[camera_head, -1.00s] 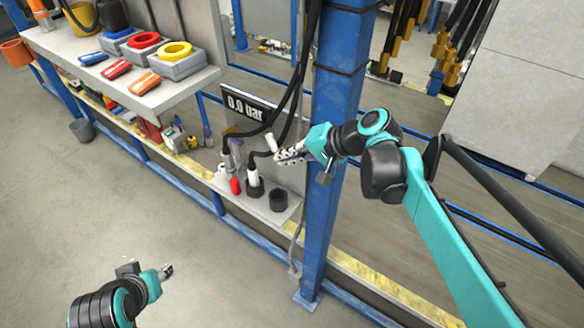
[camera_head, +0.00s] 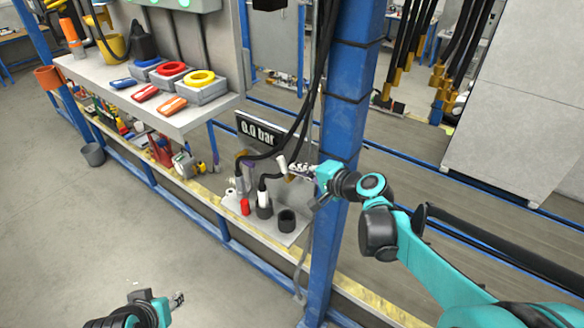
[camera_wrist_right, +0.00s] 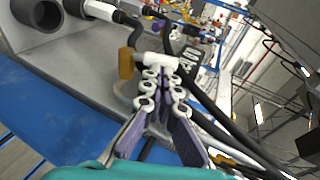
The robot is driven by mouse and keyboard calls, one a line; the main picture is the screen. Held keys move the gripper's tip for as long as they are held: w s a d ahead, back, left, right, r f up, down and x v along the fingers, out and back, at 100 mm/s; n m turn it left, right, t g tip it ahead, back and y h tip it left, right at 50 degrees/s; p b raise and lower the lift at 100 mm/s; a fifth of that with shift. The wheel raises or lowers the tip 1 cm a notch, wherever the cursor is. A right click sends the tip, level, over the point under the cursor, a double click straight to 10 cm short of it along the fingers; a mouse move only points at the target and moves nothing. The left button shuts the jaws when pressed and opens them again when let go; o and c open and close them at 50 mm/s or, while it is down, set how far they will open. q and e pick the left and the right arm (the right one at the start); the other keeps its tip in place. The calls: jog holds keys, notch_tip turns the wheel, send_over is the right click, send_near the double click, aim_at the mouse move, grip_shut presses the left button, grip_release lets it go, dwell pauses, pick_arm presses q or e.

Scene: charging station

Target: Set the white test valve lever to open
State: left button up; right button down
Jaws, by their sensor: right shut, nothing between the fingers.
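The white test valve lever (camera_head: 282,162) stands on the small test panel below the "0.0 bar" display (camera_head: 259,131). In the right wrist view a white bar (camera_wrist_right: 155,61), seemingly this lever, lies across just beyond the fingertips, with a brass piece (camera_wrist_right: 126,63) beside it. My right gripper (camera_head: 295,169) is shut and empty, its tips close to the lever; I cannot tell whether they touch. The fingertips also show in the wrist view (camera_wrist_right: 160,76). My left gripper (camera_head: 179,299) is low in the head view, far from the panel; its finger opening is unclear.
A blue post (camera_head: 345,120) stands just behind my right gripper. Black hoses (camera_head: 300,100) hang past the display. A black cup (camera_head: 287,220) and a red piece (camera_head: 244,207) are on the panel's shelf. A bench (camera_head: 200,112) with colored rings is at left.

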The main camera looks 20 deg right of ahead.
aim_at(283, 165)
jog(key=shift+x, duration=1.4)
